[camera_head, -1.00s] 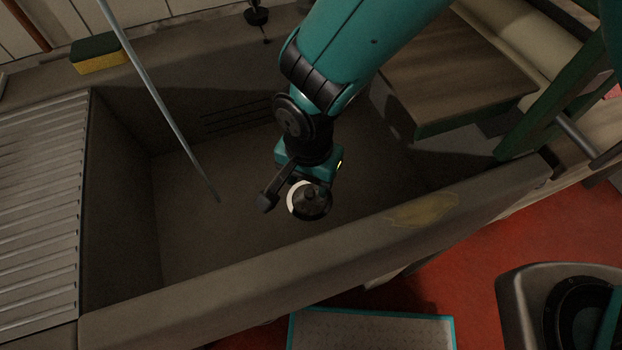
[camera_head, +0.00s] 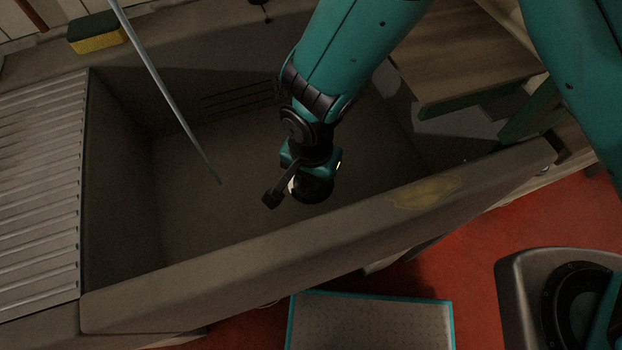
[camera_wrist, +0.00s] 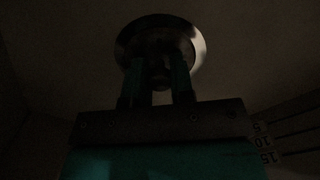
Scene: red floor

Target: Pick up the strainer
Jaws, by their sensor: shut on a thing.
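The strainer (camera_wrist: 194,45) is a small round piece with a pale shiny rim and a dark centre, seen in the dim wrist view. My gripper (camera_wrist: 162,75) is shut on its middle, with a finger on each side. In the head view my gripper (camera_head: 288,196) is inside the sink basin, near its front wall. There only a small pale bit of the strainer (camera_head: 292,185) shows; my wrist and gripper hide the rest. I cannot tell how high it is above the basin floor.
The sink (camera_head: 200,265) has a thick front wall close to my gripper. A thin grey rod (camera_head: 165,100) slants down into the basin on the left. A ribbed drainboard (camera_head: 40,190) lies at left, a sponge (camera_head: 97,35) at the back, and a wooden board (camera_head: 465,60) at right.

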